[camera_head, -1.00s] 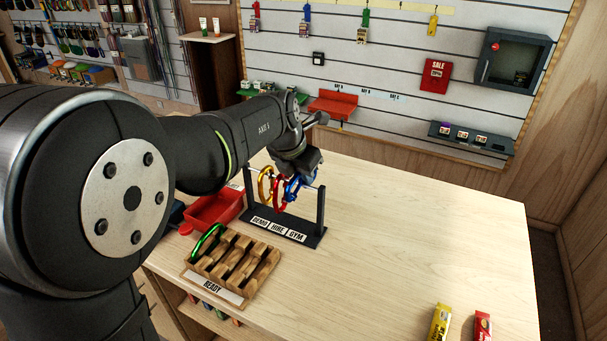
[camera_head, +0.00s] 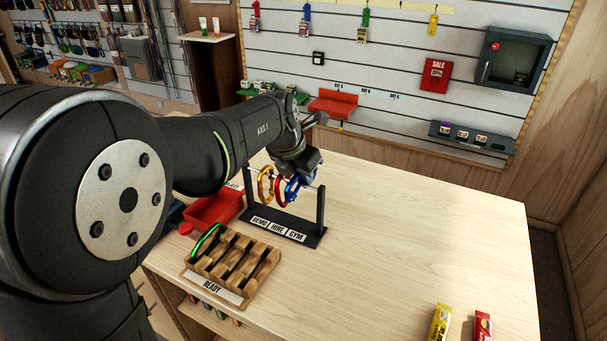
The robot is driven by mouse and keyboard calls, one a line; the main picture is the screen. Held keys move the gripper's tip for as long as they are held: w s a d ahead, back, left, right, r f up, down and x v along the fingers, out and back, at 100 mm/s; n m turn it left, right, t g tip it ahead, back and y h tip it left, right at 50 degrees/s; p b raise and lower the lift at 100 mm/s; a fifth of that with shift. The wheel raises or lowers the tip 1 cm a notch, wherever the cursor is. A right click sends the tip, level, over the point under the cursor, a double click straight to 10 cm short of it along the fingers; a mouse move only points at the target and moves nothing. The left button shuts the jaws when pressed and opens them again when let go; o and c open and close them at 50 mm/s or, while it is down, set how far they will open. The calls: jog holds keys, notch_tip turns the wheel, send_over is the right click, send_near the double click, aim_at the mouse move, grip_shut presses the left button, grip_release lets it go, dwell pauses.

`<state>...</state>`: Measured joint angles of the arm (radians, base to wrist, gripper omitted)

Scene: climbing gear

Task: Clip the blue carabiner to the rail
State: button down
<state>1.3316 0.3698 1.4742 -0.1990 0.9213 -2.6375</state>
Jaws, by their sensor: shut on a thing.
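The blue carabiner (camera_head: 293,188) is at my gripper (camera_head: 297,172), beside the rail (camera_head: 310,187) of the black stand (camera_head: 322,212). My gripper is shut on the blue carabiner; its fingertips are small and partly hidden. I cannot tell whether the rail passes through the blue carabiner. A yellow carabiner (camera_head: 265,186) and a red carabiner (camera_head: 279,193) hang on the rail to the left of the blue one. The stand's base bears labels DEMO, HIRE and GYM.
A wooden rack (camera_head: 232,262) labelled READY holds a green carabiner (camera_head: 206,240). A red tray (camera_head: 213,208) is behind it. Two wrapped bars, yellow (camera_head: 439,323) and red (camera_head: 482,326), lie at the front right.

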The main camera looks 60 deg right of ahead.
aim_at(291, 183)
jog(key=shift+y, duration=0.3)
jog(key=shift+w+a+f, duration=0.15)
jog(key=shift+a+f, duration=0.4)
jog(key=shift+a, duration=0.35)
jog(key=shift+w+a+f, duration=0.1)
jog(key=shift+a+f, duration=0.4)
jog(key=shift+a, duration=0.35)
jog(key=shift+s+a+f, duration=0.1)
jog(key=shift+a+f, duration=1.1)
jog(key=shift+a, duration=0.1)
dwell(1.1)
jog(key=shift+s+a+f, duration=0.1)
jog(key=shift+a+f, duration=0.2)
jog(key=shift+a, duration=0.45)
jog(key=shift+r, duration=0.25)
dwell(0.5)
jog(key=shift+w+d+r, duration=0.15)
jog(key=shift+w+r, duration=0.1)
jog(key=shift+r, duration=0.25)
